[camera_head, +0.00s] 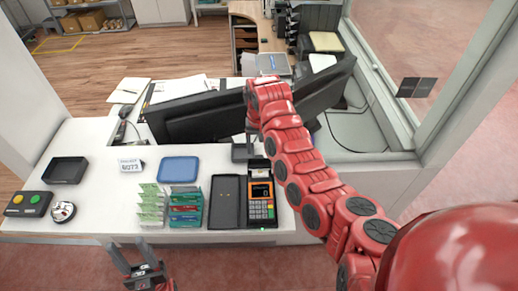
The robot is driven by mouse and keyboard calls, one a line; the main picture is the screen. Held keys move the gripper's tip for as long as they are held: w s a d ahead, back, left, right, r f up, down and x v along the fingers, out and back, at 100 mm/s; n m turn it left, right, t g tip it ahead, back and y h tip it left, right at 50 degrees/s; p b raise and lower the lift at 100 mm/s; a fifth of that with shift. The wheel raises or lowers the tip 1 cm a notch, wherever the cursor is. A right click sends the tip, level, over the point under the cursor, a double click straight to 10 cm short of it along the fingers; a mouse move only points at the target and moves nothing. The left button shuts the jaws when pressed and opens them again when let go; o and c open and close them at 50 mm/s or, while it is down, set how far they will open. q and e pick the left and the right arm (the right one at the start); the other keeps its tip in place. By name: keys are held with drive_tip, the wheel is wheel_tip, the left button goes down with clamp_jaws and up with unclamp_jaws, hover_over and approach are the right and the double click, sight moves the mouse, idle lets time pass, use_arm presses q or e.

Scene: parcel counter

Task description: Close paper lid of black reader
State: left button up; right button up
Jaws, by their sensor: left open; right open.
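The black reader (262,208) lies on the white counter, with an orange screen and a grey keypad facing up. At its far end is a dark raised part (258,166), which looks like the paper lid; its exact angle is too small to tell. My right arm reaches in from the right, and its gripper (252,138) is open above the counter just beyond the reader's far end, partly hidden by the arm and against dark monitors. I cannot tell whether it touches the lid. My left gripper (135,262) is open and empty, low in front of the counter's near edge.
A dark tray (224,202) lies close left of the reader. Left of it are card racks (186,208), a blue tray (179,170), a sign (131,165), a black tray (66,170) and a button box (28,204). Monitors (196,117) stand behind the counter.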

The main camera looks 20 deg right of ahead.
drive_tip(key=shift+f, duration=0.75)
clamp_jaws()
